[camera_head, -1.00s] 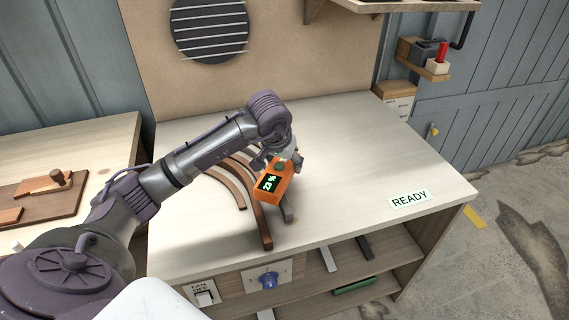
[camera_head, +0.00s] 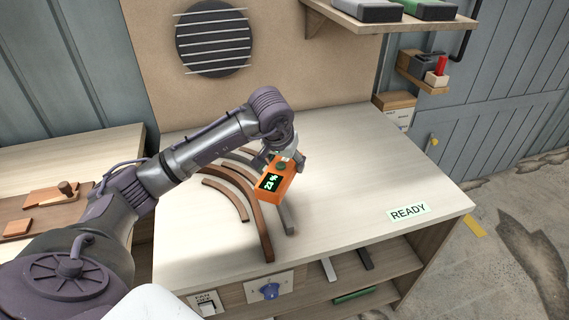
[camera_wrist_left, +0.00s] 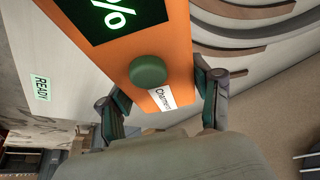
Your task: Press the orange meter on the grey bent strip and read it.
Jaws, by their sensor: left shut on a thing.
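The orange meter (camera_head: 273,191) is held in my left gripper (camera_head: 286,159), which is shut on it. Its dark display shows green digits, perhaps 23, and a percent sign. The left wrist view shows the meter's green round button (camera_wrist_left: 148,71), a partly hidden white label and the fingers on either side. The grey bent strip (camera_head: 286,215) lies on the bench beside brown curved strips, partly hidden behind the meter and gripper. The meter's underside is hidden, so I cannot tell whether it touches the strip. My right gripper is not in view.
Several brown curved strips (camera_head: 262,235) lie left of the grey one. A READY label (camera_head: 408,212) is on the bench's right side. A blue knob (camera_head: 270,291) and a fan switch (camera_head: 207,304) are on the front. The bench's right part is clear.

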